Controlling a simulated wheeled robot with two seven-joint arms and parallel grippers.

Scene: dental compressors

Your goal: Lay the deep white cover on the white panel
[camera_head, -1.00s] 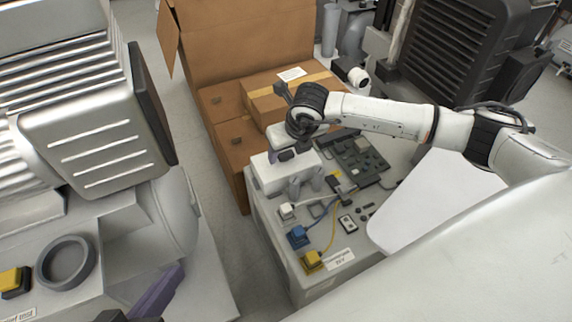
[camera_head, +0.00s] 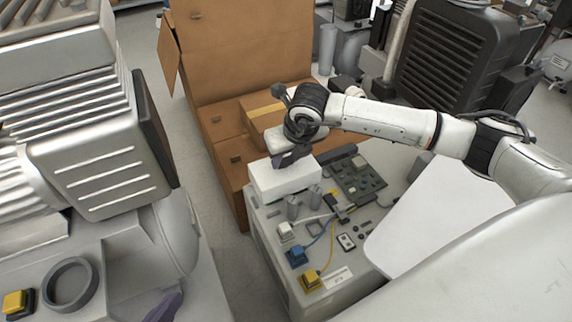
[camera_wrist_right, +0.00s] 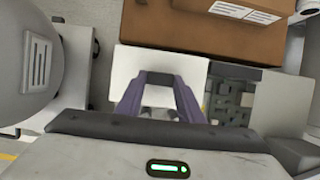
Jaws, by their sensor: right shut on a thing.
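The deep white cover (camera_head: 283,182) is a box-like white shell at the far left part of the grey cabinet top. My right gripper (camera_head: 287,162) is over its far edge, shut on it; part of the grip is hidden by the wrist. In the right wrist view the purple fingers (camera_wrist_right: 165,82) reach onto the white cover (camera_wrist_right: 130,68). I cannot tell how far the cover is off the cabinet. The white panel (camera_head: 425,210) is a large flat sheet right of the controls, bare where visible. A purple part of my left gripper (camera_head: 165,308) shows at the bottom left; its jaws are not clear.
Grey cylinders (camera_head: 292,208), blue (camera_head: 297,255) and yellow (camera_head: 310,280) connectors with cables and a dark circuit board (camera_head: 358,178) lie on the cabinet between cover and panel. An open carton (camera_head: 240,55) stands behind. A large compressor (camera_head: 105,165) fills the left.

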